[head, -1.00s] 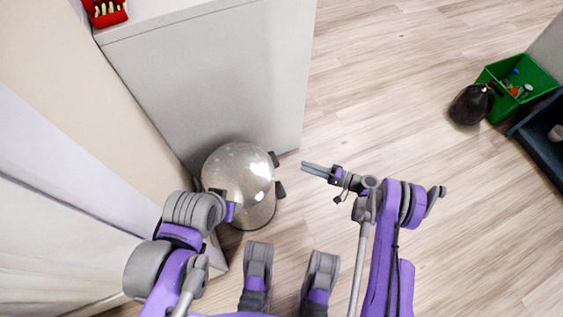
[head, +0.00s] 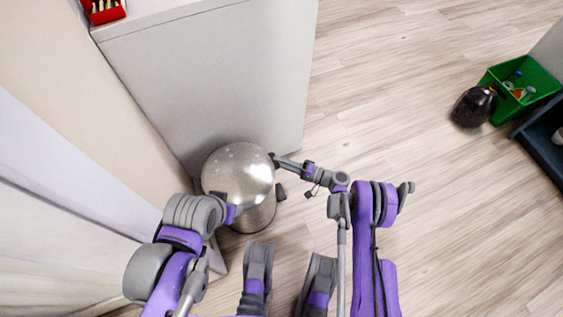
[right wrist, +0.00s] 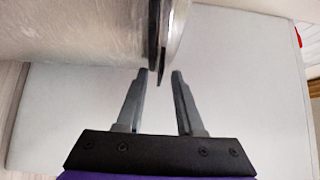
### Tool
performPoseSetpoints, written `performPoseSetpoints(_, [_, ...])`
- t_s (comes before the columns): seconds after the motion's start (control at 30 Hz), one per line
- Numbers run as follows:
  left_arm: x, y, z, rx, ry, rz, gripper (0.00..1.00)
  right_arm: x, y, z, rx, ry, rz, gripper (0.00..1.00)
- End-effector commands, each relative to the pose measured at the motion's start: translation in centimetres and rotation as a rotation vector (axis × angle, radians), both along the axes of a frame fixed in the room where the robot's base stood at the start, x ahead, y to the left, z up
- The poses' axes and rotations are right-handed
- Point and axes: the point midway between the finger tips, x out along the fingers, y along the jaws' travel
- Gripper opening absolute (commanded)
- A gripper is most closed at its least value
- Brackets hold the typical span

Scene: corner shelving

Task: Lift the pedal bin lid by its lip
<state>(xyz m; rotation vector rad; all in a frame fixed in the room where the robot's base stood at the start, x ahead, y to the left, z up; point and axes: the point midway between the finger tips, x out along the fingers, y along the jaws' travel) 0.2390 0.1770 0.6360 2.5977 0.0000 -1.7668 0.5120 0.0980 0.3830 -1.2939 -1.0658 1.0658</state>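The pedal bin (head: 258,215) is a shiny metal cylinder with a domed lid (head: 238,170), standing on the floor beside a grey cabinet. The lid looks closed. A small dark lip (head: 273,157) juts from the lid's right edge, and a dark pedal (head: 281,191) shows lower down. My right gripper (head: 280,161) is at the lip, coming from the right. In the right wrist view its fingers (right wrist: 160,73) are open, with the dark lip (right wrist: 161,85) between the tips and a gap on each side. My left arm is beside the bin; its gripper fingers cannot be made out.
The grey cabinet (head: 215,85) stands close behind the bin, with a red box (head: 102,10) on top. A pale wall is at left. A green crate (head: 540,80) and a black bag (head: 472,106) are far right. The floor between is clear.

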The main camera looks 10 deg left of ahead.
Motion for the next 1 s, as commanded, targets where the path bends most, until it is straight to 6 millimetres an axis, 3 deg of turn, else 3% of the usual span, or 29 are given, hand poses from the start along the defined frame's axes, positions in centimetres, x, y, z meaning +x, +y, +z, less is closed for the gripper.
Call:
performPoseSetpoints(0.2, [0.0,0.0,0.01,0.0,0.0,0.0,0.5,0.0,0.01,0.02,0.0,0.0,0.0,0.34])
performPoseSetpoints(0.4, [0.0,0.0,0.01,0.0,0.0,0.0,0.5,0.0,-0.01,0.01,0.0,0.0,0.0,0.0])
performPoseSetpoints(1.0, [0.0,0.0,0.01,0.0,0.0,0.0,0.5,-0.02,-0.04,0.01,0.0,0.0,0.0,0.0])
